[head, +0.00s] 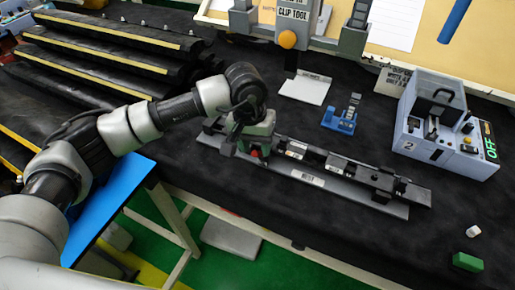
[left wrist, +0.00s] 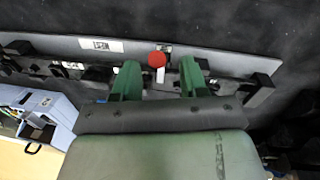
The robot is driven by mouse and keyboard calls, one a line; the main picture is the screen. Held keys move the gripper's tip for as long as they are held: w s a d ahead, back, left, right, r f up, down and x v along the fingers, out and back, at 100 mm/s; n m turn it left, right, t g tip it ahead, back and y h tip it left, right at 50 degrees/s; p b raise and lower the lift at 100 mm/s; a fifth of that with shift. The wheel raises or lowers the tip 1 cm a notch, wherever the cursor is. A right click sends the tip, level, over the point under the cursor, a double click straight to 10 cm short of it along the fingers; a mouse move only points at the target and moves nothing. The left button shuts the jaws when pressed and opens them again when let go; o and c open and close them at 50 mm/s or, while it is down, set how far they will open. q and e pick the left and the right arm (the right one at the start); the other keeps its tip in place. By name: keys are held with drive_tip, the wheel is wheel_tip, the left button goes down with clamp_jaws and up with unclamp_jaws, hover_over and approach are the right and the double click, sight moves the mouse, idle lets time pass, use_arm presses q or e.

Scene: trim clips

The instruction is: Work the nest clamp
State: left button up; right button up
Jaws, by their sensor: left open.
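The nest (head: 385,203) is a long grey plate with black fittings along it and white labels. It lies at an angle on the dark bench top. It also shows in the left wrist view (left wrist: 220,62). A red knob (head: 255,153), which looks like the clamp's handle, is at its left end. My left gripper (head: 252,148) is over that end, fingers pointing down. In the left wrist view its green fingers (left wrist: 160,78) are open, with the red knob (left wrist: 157,59) between them near the tips. Whether a finger touches the knob I cannot tell. My right gripper is out of view.
A grey-blue machine (head: 440,130) marked 2, with a green OFF sign, stands at the right. A small blue fixture (head: 342,118) and a clip tool (head: 288,38) are behind the nest. A green block (head: 467,262) lies near the front edge. Black trim strips (head: 95,45) lie at the back left.

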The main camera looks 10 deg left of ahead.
use_arm(q)
drive_tip(key=shift+d+f, duration=0.15)
drive_tip(key=shift+f, duration=0.65)
drive_tip(key=shift+d+f, duration=0.1)
drive_tip(key=shift+f, duration=0.7)
clamp_jaws()
